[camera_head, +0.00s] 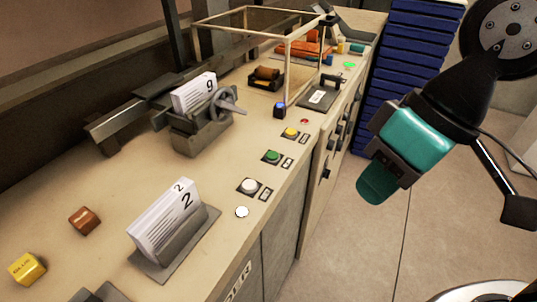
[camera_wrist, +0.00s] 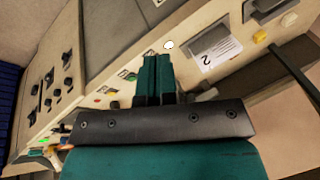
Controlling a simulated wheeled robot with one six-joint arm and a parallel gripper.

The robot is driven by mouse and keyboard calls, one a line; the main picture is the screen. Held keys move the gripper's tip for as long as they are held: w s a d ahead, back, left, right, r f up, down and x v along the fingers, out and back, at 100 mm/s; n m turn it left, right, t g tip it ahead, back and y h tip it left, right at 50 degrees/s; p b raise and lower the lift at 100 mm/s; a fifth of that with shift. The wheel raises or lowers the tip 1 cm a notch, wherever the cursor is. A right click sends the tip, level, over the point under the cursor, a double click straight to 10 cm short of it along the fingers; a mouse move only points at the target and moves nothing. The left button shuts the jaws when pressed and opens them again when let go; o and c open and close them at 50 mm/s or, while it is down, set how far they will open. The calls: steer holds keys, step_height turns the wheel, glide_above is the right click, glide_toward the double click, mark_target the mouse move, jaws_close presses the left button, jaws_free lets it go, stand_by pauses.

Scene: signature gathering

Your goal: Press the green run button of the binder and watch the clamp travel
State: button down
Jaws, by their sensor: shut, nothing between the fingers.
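In the head view a green button (camera_head: 272,157) sits in a square base with a small label, near the bench's front edge. It is between a white button (camera_head: 249,186) and a yellow button (camera_head: 291,132). Behind it a dark grey rail device (camera_head: 203,138) with a handle holds a stack of sheets marked 9; which part is the clamp I cannot tell. My teal gripper (camera_head: 374,186) is out over the floor, to the right of the bench, apart from the buttons. In the wrist view the gripper's two fingers (camera_wrist: 156,66) are together and empty.
A sheet stack marked 2 (camera_head: 163,222) stands in a holder at the front. A clear-sided frame (camera_head: 288,62) stands farther back. Brown (camera_head: 84,220) and yellow (camera_head: 27,268) blocks lie at left. Blue stacked trays (camera_head: 408,65) rise beyond the bench. The floor beside the bench is clear.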

steer(key=w+a+m+t+p, duration=0.1)
steer(key=w+a+m+t, duration=0.15)
steer(key=w+m, duration=0.55)
steer(key=m+t+y+p, duration=0.15)
steer(key=m+t, duration=0.35)
steer(key=m, duration=1.3)
glide_above(272, 156)
step_height(272, 156, down, 8)
steer(key=shift+r, duration=0.2)
steer(key=shift+f, duration=0.1)
step_height(272, 156, down, 9)
steer(key=b, duration=0.6)
steer(key=shift+r, duration=0.2)
steer(key=shift+f+b, duration=0.4)
steer(key=shift+b, duration=0.05)
